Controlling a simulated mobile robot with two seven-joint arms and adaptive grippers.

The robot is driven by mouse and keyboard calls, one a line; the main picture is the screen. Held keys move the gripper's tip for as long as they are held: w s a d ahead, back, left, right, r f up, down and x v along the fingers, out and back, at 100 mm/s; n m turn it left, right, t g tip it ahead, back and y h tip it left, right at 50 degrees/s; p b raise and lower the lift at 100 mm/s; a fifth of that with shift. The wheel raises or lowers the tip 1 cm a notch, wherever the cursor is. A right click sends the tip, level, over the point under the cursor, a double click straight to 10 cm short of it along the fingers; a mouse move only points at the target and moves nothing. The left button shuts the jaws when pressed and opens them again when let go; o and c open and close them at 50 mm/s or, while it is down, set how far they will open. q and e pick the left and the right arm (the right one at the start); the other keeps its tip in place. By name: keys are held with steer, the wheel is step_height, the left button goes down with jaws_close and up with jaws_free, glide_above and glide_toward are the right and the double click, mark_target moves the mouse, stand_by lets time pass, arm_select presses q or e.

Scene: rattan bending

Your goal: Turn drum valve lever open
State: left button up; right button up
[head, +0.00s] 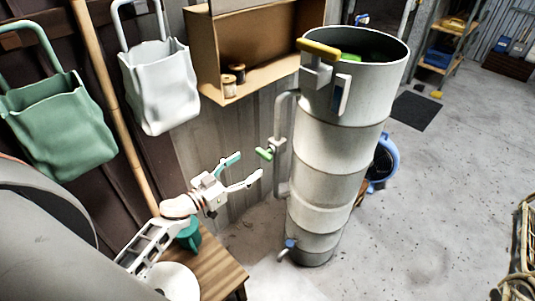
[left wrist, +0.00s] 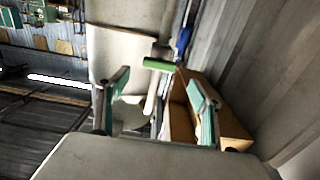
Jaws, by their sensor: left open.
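A tall pale-grey drum (head: 325,165) with ring seams stands upright on the floor. A thin grey pipe (head: 279,120) runs down along its left side and carries a small green lever (head: 265,153). A yellow handle (head: 318,48) is at the drum's top left rim, and a blue knob (head: 290,243) is low on its side. My left gripper (head: 250,165) is open and empty, just left of the green lever and apart from it. In the left wrist view, the green lever (left wrist: 159,64) appears beyond and between the open fingertips (left wrist: 158,78). My right gripper is not in view.
A wooden stool (head: 215,268) with a green cup (head: 190,234) stands below my left arm. A wooden wall box (head: 250,45) holds spools above. Green (head: 60,120) and white (head: 157,80) bags hang on the left. A blue round thing (head: 382,163) is behind the drum. The right floor is mostly open.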

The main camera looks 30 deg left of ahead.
mark_target(262, 156)
arm_select(q)
steer(key=x, duration=0.7)
steer(key=shift+d, duration=0.1)
steer(key=c, duration=1.1)
